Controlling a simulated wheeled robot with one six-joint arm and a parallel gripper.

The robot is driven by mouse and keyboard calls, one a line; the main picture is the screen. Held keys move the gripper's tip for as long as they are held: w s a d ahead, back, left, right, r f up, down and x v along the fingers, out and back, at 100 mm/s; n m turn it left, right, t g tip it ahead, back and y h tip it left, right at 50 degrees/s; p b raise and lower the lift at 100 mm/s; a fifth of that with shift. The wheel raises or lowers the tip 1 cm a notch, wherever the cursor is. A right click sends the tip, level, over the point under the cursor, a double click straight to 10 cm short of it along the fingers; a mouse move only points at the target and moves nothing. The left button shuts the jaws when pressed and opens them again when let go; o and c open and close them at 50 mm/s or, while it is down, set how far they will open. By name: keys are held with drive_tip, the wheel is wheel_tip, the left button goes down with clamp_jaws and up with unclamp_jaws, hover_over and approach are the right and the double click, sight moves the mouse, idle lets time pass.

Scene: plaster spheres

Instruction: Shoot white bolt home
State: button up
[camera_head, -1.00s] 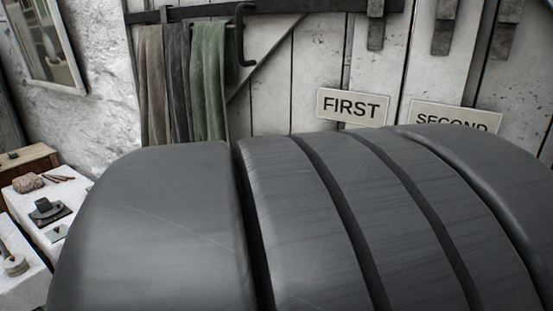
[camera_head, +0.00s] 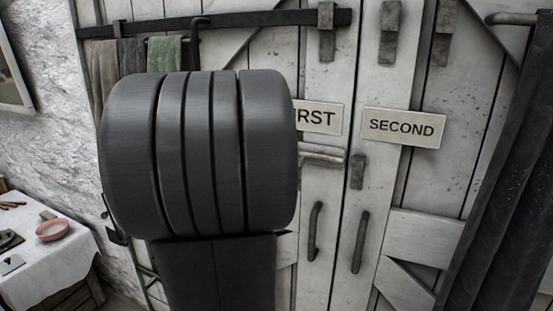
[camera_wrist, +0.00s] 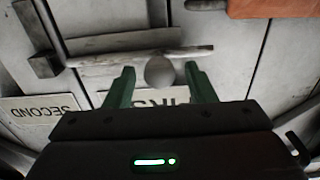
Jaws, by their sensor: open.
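The white bolt (camera_head: 322,158) lies across the left door leaf under the FIRST sign, partly hidden by my arm in the head view. In the wrist view, which is upside down, it is a pale rod (camera_wrist: 105,62) with a round knob (camera_wrist: 160,72). My gripper (camera_wrist: 160,75) is open, its two green fingers on either side of the knob; I cannot tell whether they touch it. A green fingertip shows in the head view. A dark keeper (camera_head: 357,172) sits just right of the bolt's end; whether they meet is unclear.
Signs read FIRST (camera_head: 320,118) and SECOND (camera_head: 404,127) on the doors. Handles (camera_head: 315,231) hang below. A long dark bar (camera_head: 250,20) crosses above. A reddish block (camera_wrist: 275,8) shows in the wrist view. A cloth-covered table (camera_head: 45,265) stands left.

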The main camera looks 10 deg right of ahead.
sight(319, 157)
drive_tip(key=shift+x, duration=0.8)
drive_tip(key=shift+c, duration=0.2)
clamp_jaws()
drive_tip(key=s+d, duration=0.2)
drive_tip(key=d, duration=0.1)
drive_tip(key=s+d, duration=0.1)
drive_tip(key=d, duration=0.1)
drive_tip(key=shift+s+d+b, duration=0.15)
drive_tip(key=shift+s+b, duration=0.15)
drive_tip(key=shift+b, duration=0.1)
drive_tip(key=shift+c, duration=0.8)
unclamp_jaws()
drive_tip(key=shift+o, duration=1)
drive_tip(key=shift+s+d, duration=0.15)
